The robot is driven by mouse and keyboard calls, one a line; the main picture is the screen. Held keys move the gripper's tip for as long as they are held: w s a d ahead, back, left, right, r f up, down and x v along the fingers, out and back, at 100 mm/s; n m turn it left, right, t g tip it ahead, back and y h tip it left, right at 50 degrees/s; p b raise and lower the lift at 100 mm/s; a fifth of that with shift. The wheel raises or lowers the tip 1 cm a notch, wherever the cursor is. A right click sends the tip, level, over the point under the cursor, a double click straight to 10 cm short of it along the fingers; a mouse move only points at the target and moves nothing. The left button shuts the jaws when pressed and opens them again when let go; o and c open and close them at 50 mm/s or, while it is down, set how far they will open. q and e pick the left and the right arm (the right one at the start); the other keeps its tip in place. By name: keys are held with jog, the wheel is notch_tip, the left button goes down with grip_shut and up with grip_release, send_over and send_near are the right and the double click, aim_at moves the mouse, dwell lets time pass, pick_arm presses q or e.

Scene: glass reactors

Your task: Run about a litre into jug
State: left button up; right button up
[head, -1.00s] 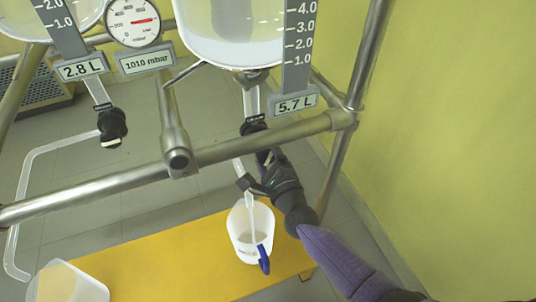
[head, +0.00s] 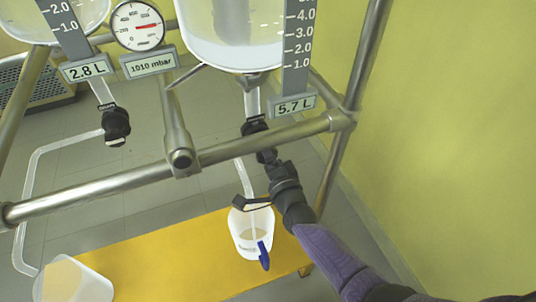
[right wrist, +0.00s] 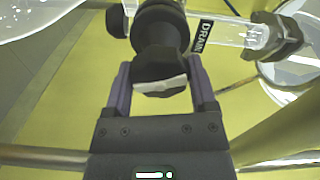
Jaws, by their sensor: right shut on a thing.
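The white jug (head: 240,232) with a blue handle (head: 263,257) stands upright on the yellow bench under the right reactor (head: 235,35), whose tag (head: 295,105) reads 5.7 L. A drain tube (head: 246,180) runs down from the black drain valve (head: 254,126) to the jug's mouth. I cannot tell how much liquid is in the jug. My right gripper (head: 266,155) is at this valve. In the right wrist view its fingers (right wrist: 160,85) are shut on the black valve knob (right wrist: 158,66), which has a white stripe. My left gripper is not in view.
A second reactor (head: 40,18) at left reads 2.8 L, with its own valve (head: 116,125) and bent tube. A metal frame bar (head: 100,184) crosses in front. Another pale container (head: 75,283) stands at the bench's left. A yellow-green wall (head: 460,130) closes the right side.

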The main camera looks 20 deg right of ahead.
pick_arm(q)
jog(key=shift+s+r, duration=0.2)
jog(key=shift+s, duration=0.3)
pick_arm(e)
jog(key=shift+f+n, duration=0.1)
jog(key=shift+n, duration=0.2)
jog(key=o, duration=1.2)
jog(key=shift+c, duration=0.2)
pick_arm(q)
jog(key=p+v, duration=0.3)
jog(key=p, duration=0.1)
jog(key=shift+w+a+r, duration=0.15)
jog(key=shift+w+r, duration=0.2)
pick_arm(e)
jog(key=s, duration=1)
jog(key=shift+d, duration=0.15)
